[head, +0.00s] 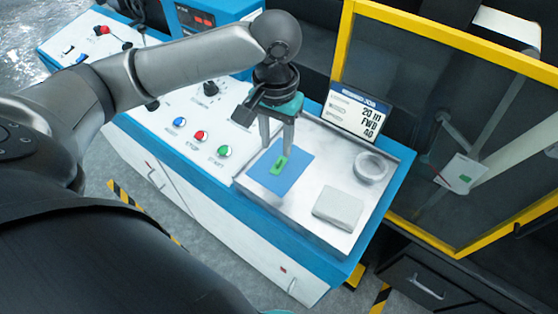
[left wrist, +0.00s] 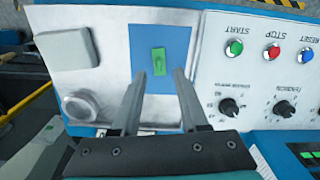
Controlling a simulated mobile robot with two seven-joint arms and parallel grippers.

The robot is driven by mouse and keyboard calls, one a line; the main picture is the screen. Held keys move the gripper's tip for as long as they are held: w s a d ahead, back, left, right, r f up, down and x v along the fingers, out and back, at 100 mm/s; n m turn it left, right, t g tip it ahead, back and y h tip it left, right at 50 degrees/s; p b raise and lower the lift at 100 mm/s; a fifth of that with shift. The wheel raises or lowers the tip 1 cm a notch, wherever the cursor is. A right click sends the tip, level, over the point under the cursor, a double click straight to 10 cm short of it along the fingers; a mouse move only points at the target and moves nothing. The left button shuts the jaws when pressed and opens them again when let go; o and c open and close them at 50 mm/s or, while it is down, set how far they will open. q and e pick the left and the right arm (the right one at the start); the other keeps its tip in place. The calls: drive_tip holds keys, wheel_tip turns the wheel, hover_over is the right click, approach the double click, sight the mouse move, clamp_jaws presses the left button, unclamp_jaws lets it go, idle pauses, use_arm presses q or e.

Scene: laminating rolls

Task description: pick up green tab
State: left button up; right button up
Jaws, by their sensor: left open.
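The green tab (head: 279,165) lies flat on a blue mat (head: 297,178) in the white tray area of the console. It also shows in the left wrist view (left wrist: 159,61), upper middle on the blue mat (left wrist: 174,40). My left gripper (head: 277,148) is above the mat's back edge, its fingers pointing down. In the left wrist view, the open fingers (left wrist: 165,72) extend toward the tab, which shows between and beyond the tips. Nothing is between the fingers. Whether the tips touch the mat is unclear. My right gripper does not show.
A grey block (head: 338,207) and a round ring (head: 371,167) lie on the tray right of the mat. A sign (head: 357,111) stands behind it. Buttons and knobs (head: 201,136) cover the panel on the left. A yellow-framed enclosure (head: 456,29) rises at the right.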

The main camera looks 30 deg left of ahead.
sight(277, 163)
use_arm(q)
wheel_tip(277, 163, down, 6)
drive_tip(key=shift+r+b, duration=0.15)
drive_tip(key=shift+b, duration=0.4)
clamp_jaws()
idle(0.3)
